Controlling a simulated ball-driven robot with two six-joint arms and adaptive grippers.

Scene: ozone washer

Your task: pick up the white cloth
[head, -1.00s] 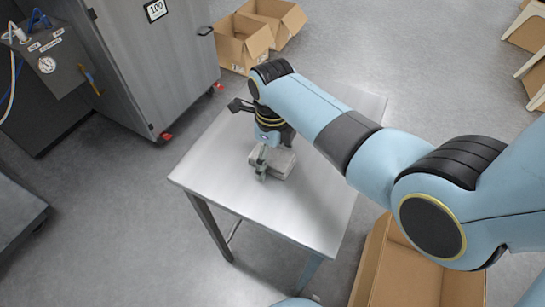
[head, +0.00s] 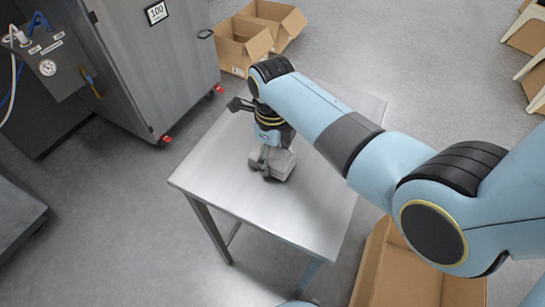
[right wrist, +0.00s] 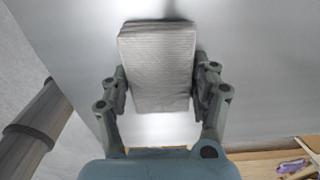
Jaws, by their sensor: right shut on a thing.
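The white cloth (head: 284,168) is a folded, greyish-white block at the metal table (head: 300,215). My right gripper (head: 270,163) points down over the table and is shut on the cloth. In the right wrist view, the cloth (right wrist: 158,62) sits between the two fingers of my right gripper (right wrist: 162,85), one finger against each long side. Its ribbed face is turned to the camera. Whether the cloth still touches the table is hard to tell. My left gripper is not in view.
A grey metal cabinet (head: 165,65) on red-marked casters stands left of the table. Open cardboard boxes (head: 240,45) lie behind it. Another cardboard box (head: 385,285) stands on the floor at front right. The front of the tabletop is clear.

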